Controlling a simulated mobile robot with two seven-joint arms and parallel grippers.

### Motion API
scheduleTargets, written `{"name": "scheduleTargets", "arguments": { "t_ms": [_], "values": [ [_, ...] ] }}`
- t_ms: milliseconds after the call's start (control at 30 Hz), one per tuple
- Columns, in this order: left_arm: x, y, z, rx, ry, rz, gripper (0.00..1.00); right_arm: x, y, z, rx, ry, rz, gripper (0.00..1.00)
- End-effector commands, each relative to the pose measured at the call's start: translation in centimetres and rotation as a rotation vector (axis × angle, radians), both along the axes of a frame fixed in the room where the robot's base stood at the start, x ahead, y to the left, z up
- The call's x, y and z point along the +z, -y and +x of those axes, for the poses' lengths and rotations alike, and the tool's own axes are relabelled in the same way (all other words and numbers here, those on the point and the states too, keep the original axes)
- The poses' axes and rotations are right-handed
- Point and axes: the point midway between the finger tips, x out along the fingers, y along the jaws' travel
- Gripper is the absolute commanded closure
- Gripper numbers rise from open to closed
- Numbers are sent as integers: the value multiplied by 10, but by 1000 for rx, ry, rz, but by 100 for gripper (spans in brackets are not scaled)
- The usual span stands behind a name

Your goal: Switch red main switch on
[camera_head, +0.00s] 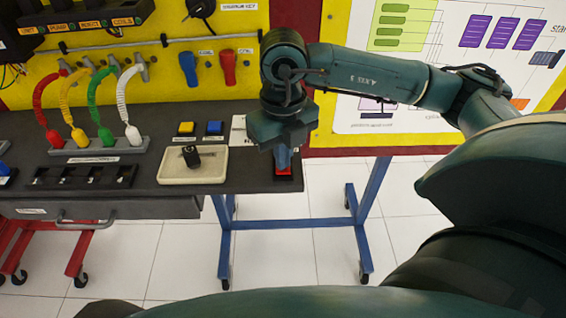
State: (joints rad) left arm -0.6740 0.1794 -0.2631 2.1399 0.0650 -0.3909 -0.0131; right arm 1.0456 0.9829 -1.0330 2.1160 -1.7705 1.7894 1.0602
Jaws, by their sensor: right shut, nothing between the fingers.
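The red main switch (284,171) sits on a dark base at the right end of the grey bench top (262,183). Only a small red part of it shows. My right gripper (284,160) reaches in from the right and points down directly over the switch. Its fingers are shut with nothing between them. The fingertips are at or just above the red part; I cannot tell whether they touch it. The gripper hides most of the switch, so its position cannot be read. My left gripper is not in view.
Left of the switch are a beige tray (170,178) holding a small black object (191,157), a yellow button (186,128) and a blue button (214,128). Several coloured cables stand further left. A yellow panel (160,65) with blue and red levers rises behind.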

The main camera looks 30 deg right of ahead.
Motion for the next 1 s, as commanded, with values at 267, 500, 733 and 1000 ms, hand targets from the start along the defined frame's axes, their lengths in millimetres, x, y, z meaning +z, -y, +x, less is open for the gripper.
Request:
{"name": "scheduleTargets", "arguments": {
  "t_ms": [267,500,733,1000],
  "values": [
    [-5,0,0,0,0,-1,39,-5,0,0,0,0,0,100],
    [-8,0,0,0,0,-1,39,-9,0,0,0,0,0,100],
    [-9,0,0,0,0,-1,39,-10,0,0,0,0,0,100],
    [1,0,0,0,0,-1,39,5,0,0,0,1,0,100]
  ]
}}
